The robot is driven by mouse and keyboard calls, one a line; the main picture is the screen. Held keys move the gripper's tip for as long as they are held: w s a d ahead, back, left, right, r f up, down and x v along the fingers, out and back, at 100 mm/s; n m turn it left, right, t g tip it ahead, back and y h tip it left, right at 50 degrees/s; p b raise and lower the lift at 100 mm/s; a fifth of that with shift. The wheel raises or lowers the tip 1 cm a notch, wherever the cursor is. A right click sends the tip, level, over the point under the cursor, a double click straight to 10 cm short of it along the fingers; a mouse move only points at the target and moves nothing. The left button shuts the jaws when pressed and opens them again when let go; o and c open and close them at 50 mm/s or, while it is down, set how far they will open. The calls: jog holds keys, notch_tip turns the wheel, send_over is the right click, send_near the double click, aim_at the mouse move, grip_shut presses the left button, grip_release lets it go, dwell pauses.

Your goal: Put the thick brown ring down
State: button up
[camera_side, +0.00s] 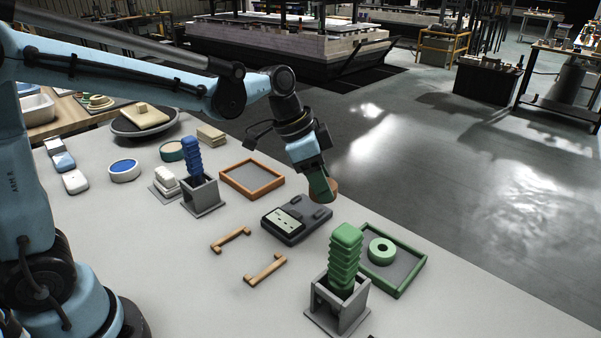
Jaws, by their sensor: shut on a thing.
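The thick brown ring (334,188) is held in my gripper (323,196), which is shut on it. Only part of the ring shows, at the right of the jaws; the rest is hidden by the fingers. The gripper points down and is above or just behind the right end of a dark grey device (296,225) with a pale panel. I cannot tell how high the ring is over the table, or whether it touches the device.
An orange-framed tray (236,181) stands empty to the left. A green-framed tray (412,274) holds a green ring (381,251). A green stack (345,260) and a blue stack (192,158) stand in grey holders. Two wooden bars (231,239) lie in front.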

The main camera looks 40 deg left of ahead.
jog(key=w+a+f+n+t+y, duration=0.1)
jog(key=w+a+n, duration=0.1)
jog(key=a, duration=1.2)
jog(key=w+a+f+n, duration=0.1)
jog(key=w+a+n, duration=0.15)
jog(key=a, duration=1.25)
notch_tip(320, 180, down, 9)
jog(key=shift+d+f, duration=0.1)
jog(key=shift+f, duration=0.05)
jog(key=shift+f, duration=0.15)
jog(key=o, duration=1.2)
jog(key=shift+c, duration=0.2)
